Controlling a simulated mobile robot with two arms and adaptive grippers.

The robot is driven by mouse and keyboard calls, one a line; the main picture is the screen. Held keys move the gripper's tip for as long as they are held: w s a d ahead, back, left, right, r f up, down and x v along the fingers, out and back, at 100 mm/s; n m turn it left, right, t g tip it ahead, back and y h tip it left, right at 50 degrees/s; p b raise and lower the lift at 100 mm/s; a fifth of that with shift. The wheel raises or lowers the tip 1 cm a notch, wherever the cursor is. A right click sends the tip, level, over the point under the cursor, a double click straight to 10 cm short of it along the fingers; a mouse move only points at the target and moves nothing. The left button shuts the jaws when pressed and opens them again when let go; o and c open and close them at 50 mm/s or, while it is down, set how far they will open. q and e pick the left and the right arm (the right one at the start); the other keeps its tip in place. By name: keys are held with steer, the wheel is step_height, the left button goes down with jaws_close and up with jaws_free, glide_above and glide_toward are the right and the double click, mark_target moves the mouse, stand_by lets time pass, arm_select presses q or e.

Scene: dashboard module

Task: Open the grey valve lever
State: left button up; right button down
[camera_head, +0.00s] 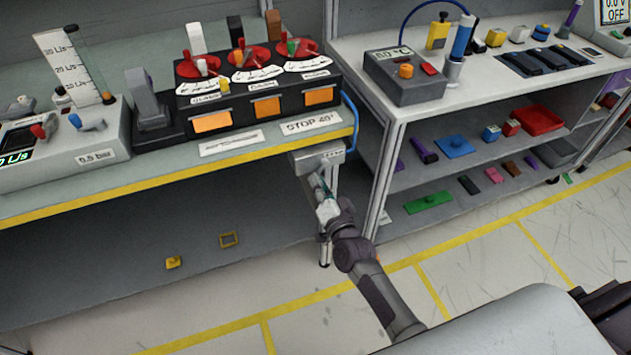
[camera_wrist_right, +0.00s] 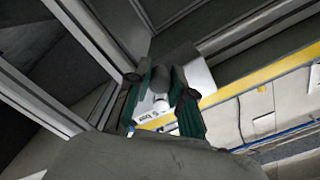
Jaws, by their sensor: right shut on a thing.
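A light grey valve box (camera_head: 331,155) hangs at the right end of the bench's yellow front edge, and its pale side also shows in the right wrist view (camera_wrist_right: 199,76). My right gripper (camera_head: 322,186) is just below this box. In the right wrist view, its green fingers (camera_wrist_right: 166,102) are closed around a grey part, which I take for the grey valve lever (camera_wrist_right: 177,86). My left gripper is not in view.
A dark console with red dials (camera_head: 250,90) and a "STOP 40°" label (camera_head: 311,124) stands above on the bench. A metal shelf unit (camera_head: 376,185) is close to the right of my arm. The floor in front is clear.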

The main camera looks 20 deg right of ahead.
steer(key=shift+d+f+n+p, duration=0.15)
steer(key=shift+d+n+p, duration=0.2)
steer(key=shift+n, duration=0.7)
steer(key=shift+d+f+n+p, duration=0.1)
steer(key=shift+d+n, duration=0.4)
steer(key=shift+n, duration=0.5)
steer(key=shift+d+f+n+p, duration=0.15)
steer(key=shift+d+n+p, duration=0.2)
steer(key=shift+n, duration=0.7)
steer(key=shift+d, duration=0.15)
steer(key=c, duration=1)
jaws_free()
steer(key=s, duration=1.2)
steer(key=shift+d, duration=0.2)
